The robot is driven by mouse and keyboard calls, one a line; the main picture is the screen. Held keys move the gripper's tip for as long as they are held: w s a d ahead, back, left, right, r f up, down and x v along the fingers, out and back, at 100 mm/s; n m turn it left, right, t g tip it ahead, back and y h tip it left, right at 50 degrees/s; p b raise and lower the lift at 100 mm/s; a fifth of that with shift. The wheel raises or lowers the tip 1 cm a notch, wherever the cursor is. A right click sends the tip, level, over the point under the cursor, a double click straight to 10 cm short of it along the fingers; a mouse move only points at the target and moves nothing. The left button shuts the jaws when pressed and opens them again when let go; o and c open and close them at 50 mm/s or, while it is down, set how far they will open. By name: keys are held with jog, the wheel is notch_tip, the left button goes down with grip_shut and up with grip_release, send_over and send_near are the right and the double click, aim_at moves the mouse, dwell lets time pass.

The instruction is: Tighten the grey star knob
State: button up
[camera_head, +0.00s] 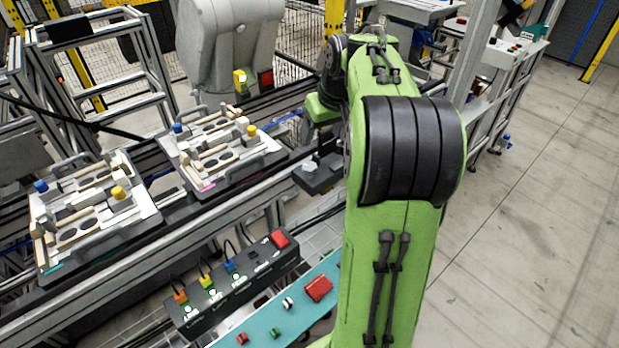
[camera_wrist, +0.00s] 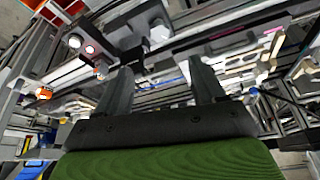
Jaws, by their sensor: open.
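My gripper (camera_wrist: 160,66) is open in the wrist view, its two dark fingers apart with nothing held between them. A light grey faceted knob-like piece (camera_wrist: 160,34) shows beyond the fingertips on a dark part, apart from the fingers. It may be the grey star knob, but its shape is too small to be sure. In the head view, a dark block (camera_head: 322,180) with a small grey piece on top (camera_head: 310,167) stands beside the rail, below my green wrist. My fingers cannot be made out in the head view.
Two pallets (camera_head: 148,212) (camera_head: 272,156) with wooden parts and blue and yellow knobs sit on the conveyor. A dark connector box (camera_head: 215,303) and a teal panel with buttons (camera_head: 262,320) lie in front. Rails and frames crowd the left; floor on the right is clear.

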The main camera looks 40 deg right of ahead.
aim_at(310, 167)
jog(key=b+x, duration=0.4)
jog(key=x, duration=1.1)
jog(key=shift+w+d+f, duration=0.1)
jog(key=shift+w+f, duration=0.1)
jog(key=shift+w, duration=0.05)
jog(key=c, duration=1.1)
jog(key=shift+o, duration=0.2)
